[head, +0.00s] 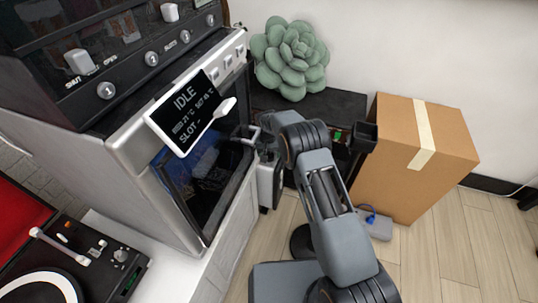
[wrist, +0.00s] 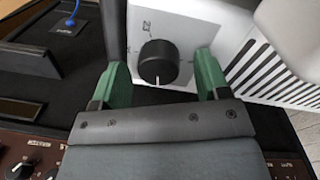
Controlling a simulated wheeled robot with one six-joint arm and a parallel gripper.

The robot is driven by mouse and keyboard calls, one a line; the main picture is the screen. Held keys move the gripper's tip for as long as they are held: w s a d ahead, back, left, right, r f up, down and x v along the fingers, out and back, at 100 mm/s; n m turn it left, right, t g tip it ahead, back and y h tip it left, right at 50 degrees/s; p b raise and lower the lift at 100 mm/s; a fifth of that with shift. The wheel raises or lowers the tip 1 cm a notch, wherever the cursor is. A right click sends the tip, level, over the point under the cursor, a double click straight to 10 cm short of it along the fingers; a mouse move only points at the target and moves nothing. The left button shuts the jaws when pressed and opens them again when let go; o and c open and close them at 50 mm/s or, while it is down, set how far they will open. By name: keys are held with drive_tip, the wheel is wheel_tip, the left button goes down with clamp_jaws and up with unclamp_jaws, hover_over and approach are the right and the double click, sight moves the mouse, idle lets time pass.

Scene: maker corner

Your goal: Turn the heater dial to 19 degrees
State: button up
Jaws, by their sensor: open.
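The heater's black round dial (wrist: 158,62) sits on a white panel (wrist: 185,25) in the wrist view. A white pointer mark shows at the dial's lower edge, and a small dark marking, too unclear to read surely, is on the panel above it. My gripper (wrist: 163,66) is open, with one green finger on each side of the dial and a visible gap to each. I cannot tell how deep the fingers reach around it. In the head view the white heater (head: 269,182) is partly hidden by my arm, and its dial is not visible there.
A dark machine with a tilted screen (head: 186,113) reading IDLE stands left of my arm. A cardboard box (head: 405,180) stands at the right. A green succulent (head: 290,58) sits on a dark cabinet behind. Vent slots (wrist: 265,70) show right of the dial.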

sight(267, 154)
wheel_tip(267, 154, up, 13)
drive_tip(key=p, duration=0.3)
drive_tip(key=shift+a+p, duration=0.35)
drive_tip(key=shift+a, duration=0.05)
